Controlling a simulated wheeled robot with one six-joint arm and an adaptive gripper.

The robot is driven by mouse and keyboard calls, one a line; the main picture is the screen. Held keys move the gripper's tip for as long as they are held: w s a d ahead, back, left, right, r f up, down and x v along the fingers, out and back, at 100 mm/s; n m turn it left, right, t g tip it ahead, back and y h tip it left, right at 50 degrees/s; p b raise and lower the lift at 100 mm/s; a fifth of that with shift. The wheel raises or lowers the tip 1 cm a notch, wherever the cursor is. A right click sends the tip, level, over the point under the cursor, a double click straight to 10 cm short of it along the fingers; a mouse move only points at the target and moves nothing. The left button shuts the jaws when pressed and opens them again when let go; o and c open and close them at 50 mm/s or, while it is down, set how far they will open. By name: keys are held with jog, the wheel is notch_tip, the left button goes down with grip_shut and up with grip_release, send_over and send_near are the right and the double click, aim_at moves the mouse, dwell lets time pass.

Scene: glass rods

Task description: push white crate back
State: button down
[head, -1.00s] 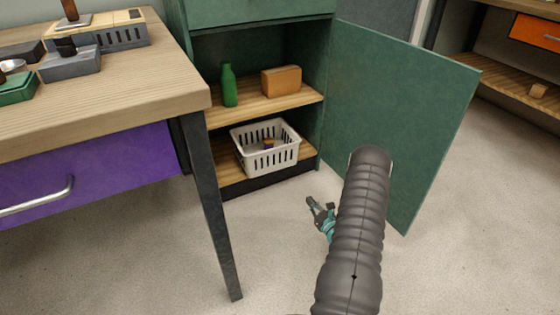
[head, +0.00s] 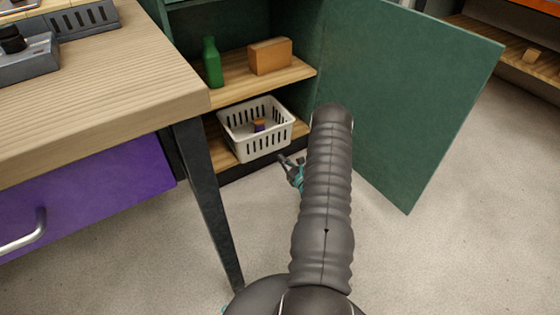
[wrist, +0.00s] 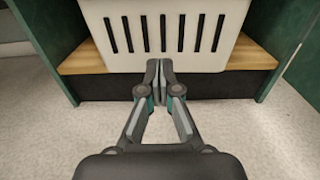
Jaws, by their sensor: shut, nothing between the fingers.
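The white crate (head: 254,145) is a slotted basket on the lower wooden shelf (head: 222,152) of the green cabinet. A small dark and orange item (head: 259,125) sits inside it. In the wrist view the crate's front wall (wrist: 180,68) fills the top middle, overhanging the shelf's front edge. My gripper (wrist: 160,66) is shut and empty, its fingertips in front of the lower part of that wall. Whether they touch it I cannot tell. In the head view my gripper (head: 291,160) is low at the crate's front right, partly hidden by my arm.
The upper shelf (head: 240,84) holds a green bottle (head: 212,63) and an orange-brown box (head: 269,56). The open green cabinet door (head: 410,100) stands at the right. A workbench (head: 100,85) with a purple drawer (head: 90,190) and dark leg (head: 208,200) stands at the left.

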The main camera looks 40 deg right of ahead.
aim_at(267, 141)
jog(key=w, duration=0.6)
jog(key=w+d, duration=0.1)
jog(key=w, duration=0.3)
jog(key=shift+w, duration=0.1)
